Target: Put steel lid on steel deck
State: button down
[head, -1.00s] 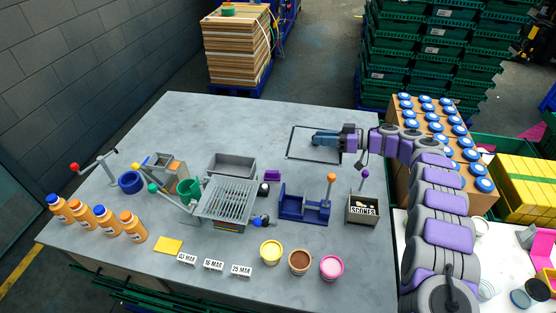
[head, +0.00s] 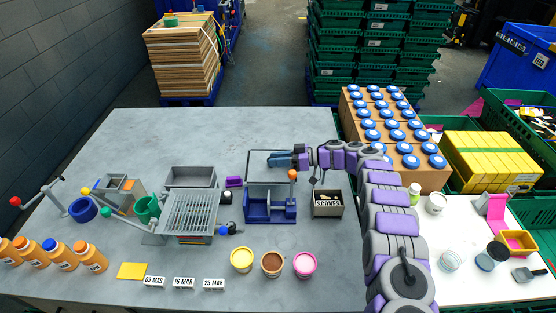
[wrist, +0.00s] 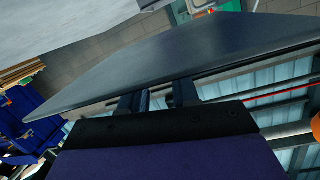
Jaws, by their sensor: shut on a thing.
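My gripper (head: 278,160) is shut on the steel lid (head: 260,174), a thin flat plate that shows as a dark-edged square behind the blue fixture. In the wrist view the lid (wrist: 170,55) is a broad, dark grey sheet, tilted in the picture, with its near edge between my fingers (wrist: 158,100). The grey slotted metal deck (head: 190,214) stands left of the blue fixture and looks to be the steel deck. Its top is uncovered. The lid is apart from it, to the right and farther back.
The blue fixture (head: 258,212) with an orange knob and the SCONES box (head: 328,204) stand right of the deck. A grey tray (head: 190,175) sits behind it. Tubs, date blocks and bottles line the front. The table's back left (head: 150,135) is clear.

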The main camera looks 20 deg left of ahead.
jog(key=shift+a, duration=0.1)
jog(key=shift+a+f, duration=0.25)
jog(key=shift+f, duration=0.05)
jog(key=shift+d+f, duration=0.1)
jog(key=shift+f, duration=0.1)
jog(key=shift+d+f, duration=0.1)
jog(key=c, duration=1.2)
grip_release()
jog(key=shift+d, duration=0.1)
jog(key=o, duration=0.4)
